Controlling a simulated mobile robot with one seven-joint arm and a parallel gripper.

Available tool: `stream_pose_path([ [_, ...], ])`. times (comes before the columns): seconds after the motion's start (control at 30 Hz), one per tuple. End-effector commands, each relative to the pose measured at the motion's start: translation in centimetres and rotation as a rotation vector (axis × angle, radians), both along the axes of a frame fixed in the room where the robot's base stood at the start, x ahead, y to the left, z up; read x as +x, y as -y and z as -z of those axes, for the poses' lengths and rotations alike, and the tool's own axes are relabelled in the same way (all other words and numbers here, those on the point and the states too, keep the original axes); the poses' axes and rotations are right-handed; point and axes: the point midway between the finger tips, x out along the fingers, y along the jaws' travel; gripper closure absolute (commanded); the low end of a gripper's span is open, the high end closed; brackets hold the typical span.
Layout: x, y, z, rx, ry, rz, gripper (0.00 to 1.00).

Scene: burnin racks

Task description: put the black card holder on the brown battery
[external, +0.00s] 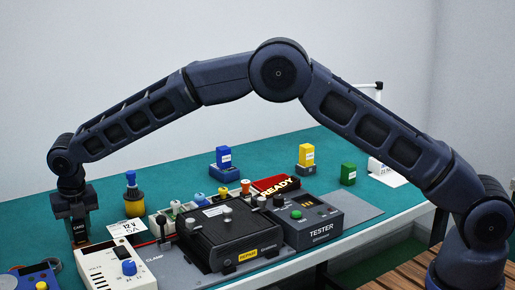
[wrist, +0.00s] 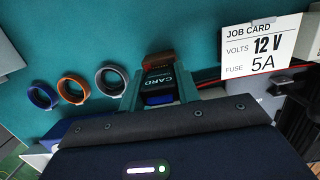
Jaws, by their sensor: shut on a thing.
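My gripper (wrist: 158,90) is shut on the black card holder (wrist: 160,79), which has white "CARD" lettering and sits between the two fingers. In the external view my gripper (external: 76,212) points down at the far left, with the dark holder (external: 79,230) at its end. A brown piece (wrist: 158,58), possibly the brown battery, shows just beyond the holder in the wrist view. Most of it is hidden, and I cannot tell whether the holder touches it. A blue patch (wrist: 158,100) shows at the holder's near side.
Blue, orange and grey rings (wrist: 70,89) lie left of my gripper. A job card (wrist: 262,48) reading 12 V, 5A is at right. A white device (external: 110,263), a clamp fixture (external: 215,238) and a tester (external: 308,219) stand in front. Colored blocks (external: 306,156) stand farther back.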

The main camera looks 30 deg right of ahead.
Motion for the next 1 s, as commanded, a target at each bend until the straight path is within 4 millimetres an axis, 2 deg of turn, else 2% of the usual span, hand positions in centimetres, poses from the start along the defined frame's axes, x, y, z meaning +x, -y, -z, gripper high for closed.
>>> stream_pose_path([
  [0.4,0.0,0.0,0.5,0.001,0.001,-0.001,0.89],
  [0.43,0.0,0.0,0.5,0.001,0.001,-0.001,0.62],
  [0.5,0.0,0.0,0.5,0.001,0.001,-0.001,0.48],
  [0.53,0.0,0.0,0.5,0.001,0.001,-0.001,0.46],
  [0.83,0.0,-0.1,0.3,0.001,0.001,-0.001,0.46],
  [1.0,-0.2,-0.1,-1.2,0.003,0.001,0.000,0.46],
])
